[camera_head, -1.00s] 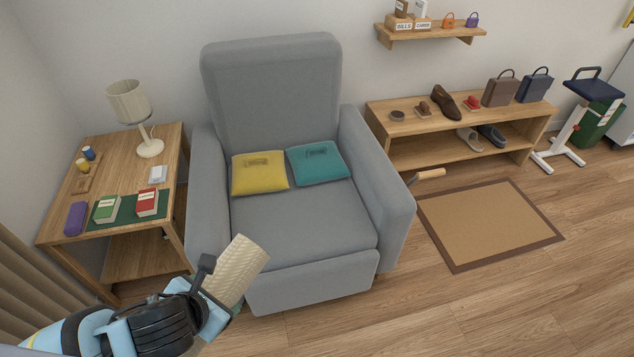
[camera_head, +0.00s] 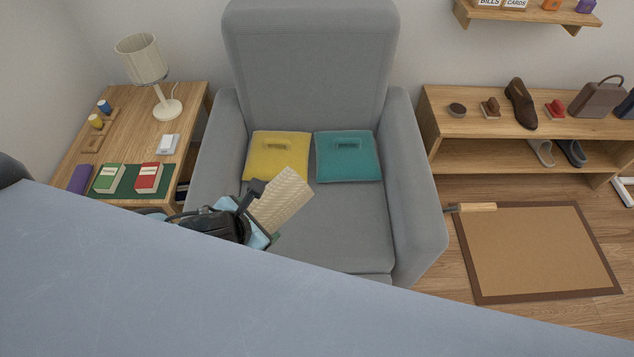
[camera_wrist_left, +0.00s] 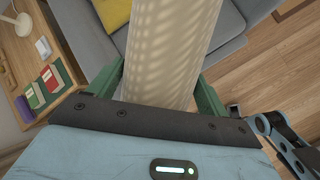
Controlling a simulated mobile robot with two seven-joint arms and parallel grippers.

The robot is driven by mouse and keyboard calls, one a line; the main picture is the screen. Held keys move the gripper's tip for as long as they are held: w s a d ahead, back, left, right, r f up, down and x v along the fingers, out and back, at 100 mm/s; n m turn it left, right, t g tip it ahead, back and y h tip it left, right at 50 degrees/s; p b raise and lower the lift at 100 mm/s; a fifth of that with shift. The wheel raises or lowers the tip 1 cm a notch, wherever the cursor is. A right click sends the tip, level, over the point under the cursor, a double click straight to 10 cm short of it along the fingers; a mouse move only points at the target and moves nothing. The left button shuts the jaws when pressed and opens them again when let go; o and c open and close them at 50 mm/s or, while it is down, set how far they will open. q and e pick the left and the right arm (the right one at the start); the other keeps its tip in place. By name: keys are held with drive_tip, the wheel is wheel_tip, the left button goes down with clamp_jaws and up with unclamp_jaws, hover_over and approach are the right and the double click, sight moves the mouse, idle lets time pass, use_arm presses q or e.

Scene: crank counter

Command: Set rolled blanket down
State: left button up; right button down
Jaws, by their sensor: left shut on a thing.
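The rolled blanket (camera_head: 281,199) is a cream, ribbed roll in the head view, in front of the grey armchair (camera_head: 330,222) seat and below the yellow cushion. My left gripper (camera_head: 258,212) is shut on it. In the left wrist view the blanket (camera_wrist_left: 168,50) stands out between the green fingers (camera_wrist_left: 160,88), pointing toward the armchair. I cannot tell whether the blanket touches the seat. My left forearm is partly hidden behind a large blue-grey surface across the bottom of the head view. My right gripper is not in view.
A yellow cushion (camera_head: 276,156) and a teal cushion (camera_head: 347,157) lie at the back of the seat. A side table (camera_head: 135,135) with a lamp (camera_head: 146,70) and books stands left. A shoe bench (camera_head: 460,126), a brown-edged mat (camera_head: 540,250) and a wooden-handled lever (camera_head: 476,207) are right.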

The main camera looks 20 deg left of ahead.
use_arm(q)
drive_tip(key=shift+w, duration=0.3)
drive_tip(key=w+d+f+m+h+b, duration=0.1)
drive_tip(key=d+f+b, duration=0.35)
drive_tip(key=f, duration=0.45)
drive_tip(key=w+d+f+m+h+b, duration=0.1)
drive_tip(key=w+d+f+m+b, duration=0.15)
drive_tip(key=f+b, duration=0.5)
drive_tip(key=w+d+f+b, duration=0.1)
drive_tip(key=d+f+b, duration=0.35)
drive_tip(key=f, duration=0.65)
drive_tip(key=w+a+f+b, duration=0.1)
drive_tip(key=w+a+f, duration=0.1)
drive_tip(key=w, duration=0.5)
drive_tip(key=w+a+f+b, duration=0.1)
drive_tip(key=w+a+f, duration=0.1)
drive_tip(key=w, duration=0.5)
drive_tip(key=shift+w+a+f, duration=0.2)
drive_tip(key=shift+w+a, duration=0.15)
drive_tip(key=shift+a, duration=0.45)
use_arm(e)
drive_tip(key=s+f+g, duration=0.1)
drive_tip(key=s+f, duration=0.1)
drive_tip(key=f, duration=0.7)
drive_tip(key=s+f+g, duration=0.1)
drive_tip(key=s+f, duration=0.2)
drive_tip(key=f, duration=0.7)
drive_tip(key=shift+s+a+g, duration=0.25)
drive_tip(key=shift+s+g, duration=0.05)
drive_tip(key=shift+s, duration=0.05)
